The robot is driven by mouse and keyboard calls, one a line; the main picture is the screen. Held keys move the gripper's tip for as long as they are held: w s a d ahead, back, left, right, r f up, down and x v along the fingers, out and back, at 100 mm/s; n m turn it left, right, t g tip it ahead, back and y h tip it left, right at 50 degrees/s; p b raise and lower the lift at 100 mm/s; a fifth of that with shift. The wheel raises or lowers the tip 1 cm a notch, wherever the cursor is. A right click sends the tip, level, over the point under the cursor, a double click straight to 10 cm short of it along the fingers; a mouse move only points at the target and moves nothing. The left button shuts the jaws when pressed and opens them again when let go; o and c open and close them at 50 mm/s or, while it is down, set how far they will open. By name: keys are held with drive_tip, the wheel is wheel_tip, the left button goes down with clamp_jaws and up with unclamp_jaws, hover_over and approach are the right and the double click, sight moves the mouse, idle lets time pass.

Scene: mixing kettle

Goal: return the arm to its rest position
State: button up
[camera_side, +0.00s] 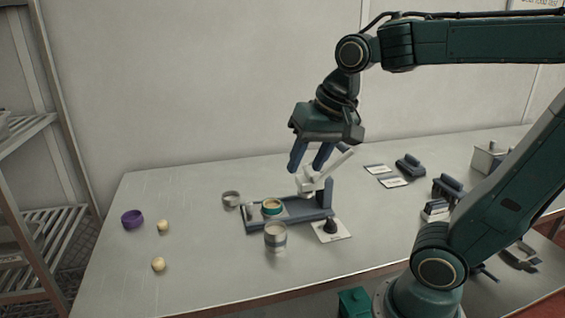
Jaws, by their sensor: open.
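My gripper (311,166) points down above the table, near the right end of a dark blue stand (288,219). Its two blue fingers are apart and no object shows between them. A white lever-like part (312,185) rises from the stand just below and to the right of the fingers. I cannot tell whether the fingers touch it. A small round pot with a yellowish rim (272,207) sits on the stand.
A pale cup (276,238) stands in front of the stand, and a small grey cup (231,199) is behind its left end. A purple ring-shaped bowl (132,219) and cream balls (158,264) lie at the left. Cards (392,181) and dark blocks (410,166) lie at the right.

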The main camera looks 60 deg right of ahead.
drive_tip(key=s+a+f+n+t, duration=0.1)
drive_tip(key=s+f+n, duration=0.1)
drive_tip(key=s+n, duration=0.4)
drive_tip(key=shift+s+a+f+n, duration=0.3)
drive_tip(key=shift+s+n, duration=0.1)
drive_tip(key=shift+s, duration=0.25)
idle(0.3)
